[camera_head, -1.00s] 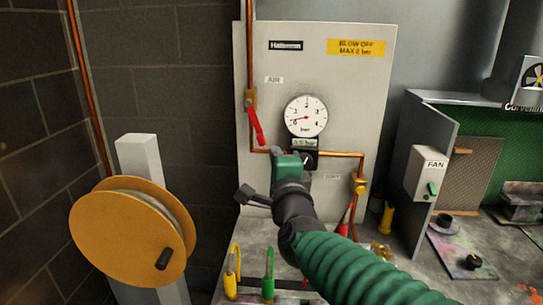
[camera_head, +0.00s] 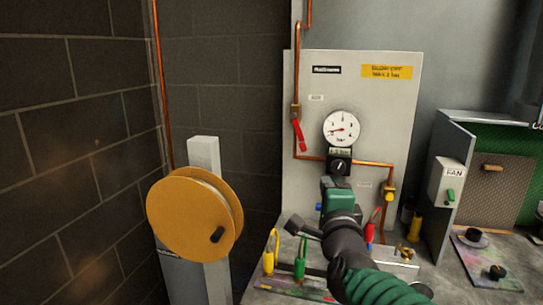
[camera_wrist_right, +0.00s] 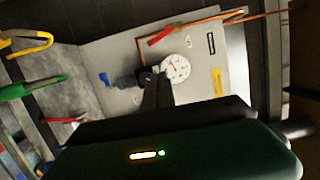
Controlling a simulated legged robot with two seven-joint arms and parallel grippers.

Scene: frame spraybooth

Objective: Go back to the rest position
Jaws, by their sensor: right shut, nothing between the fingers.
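My right gripper (camera_head: 338,183), green and black, reaches in from the lower right of the head view. It stands in front of the air panel (camera_head: 400,115), just below the black regulator knob (camera_head: 339,166). In the wrist view its dark fingers (camera_wrist_right: 155,82) are shut and empty, pointing towards the panel. The round white gauge (camera_head: 341,129) shows above the knob, and also beyond the fingers in the wrist view (camera_wrist_right: 175,68). My left gripper is not in view.
A yellow hose reel (camera_head: 188,215) on a grey post (camera_head: 204,150) stands left. Yellow (camera_head: 269,252) and green (camera_head: 300,258) hooked items stand below the panel. A red-handled valve (camera_head: 298,134) is on the copper pipe. The fan box (camera_head: 447,182) is right.

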